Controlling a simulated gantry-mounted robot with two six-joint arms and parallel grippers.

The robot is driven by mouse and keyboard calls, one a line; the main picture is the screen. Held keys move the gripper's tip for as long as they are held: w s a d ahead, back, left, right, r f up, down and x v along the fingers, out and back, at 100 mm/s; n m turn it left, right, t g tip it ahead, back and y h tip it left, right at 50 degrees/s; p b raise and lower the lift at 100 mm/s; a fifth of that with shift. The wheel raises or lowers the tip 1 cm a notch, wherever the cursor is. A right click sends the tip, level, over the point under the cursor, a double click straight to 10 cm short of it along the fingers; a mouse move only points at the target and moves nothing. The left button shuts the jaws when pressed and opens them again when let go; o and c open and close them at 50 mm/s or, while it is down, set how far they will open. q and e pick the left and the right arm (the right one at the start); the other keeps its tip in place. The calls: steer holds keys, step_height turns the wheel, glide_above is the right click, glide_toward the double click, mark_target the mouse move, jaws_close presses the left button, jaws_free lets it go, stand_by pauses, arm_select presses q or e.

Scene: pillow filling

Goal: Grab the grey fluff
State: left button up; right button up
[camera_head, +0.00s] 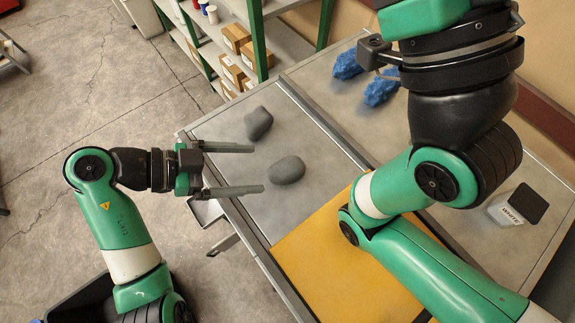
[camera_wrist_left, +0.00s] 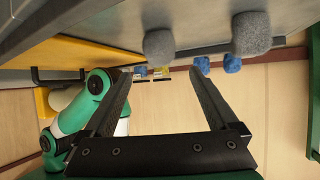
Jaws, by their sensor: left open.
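Two grey fluff lumps lie on the grey part of the table in the head view. The nearer, rounded lump (camera_head: 287,170) is close to the yellow area; the farther lump (camera_head: 259,123) is more irregular. My left gripper (camera_head: 258,168) is open and empty, its fingers reaching over the table's left edge toward the lumps. In the left wrist view, the nearer lump (camera_wrist_left: 159,46) appears just above the gap between the fingertips (camera_wrist_left: 158,72), and the farther lump (camera_wrist_left: 251,33) is to the right. Neither lump is between the fingers. My right arm shows at right, but its jaws are not visible.
Blue fluff pieces (camera_head: 348,64) lie at the table's far side. A yellow mat (camera_head: 325,245) covers the near part. A white container with a dark top (camera_head: 518,207) stands at right. A shelf with boxes (camera_head: 237,38) is behind the table.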

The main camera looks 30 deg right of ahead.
mark_target(280, 168)
arm_select(q)
steer(key=shift+p+x, duration=0.55)
steer(key=shift+x, duration=2.9)
steer(key=c, duration=1.4)
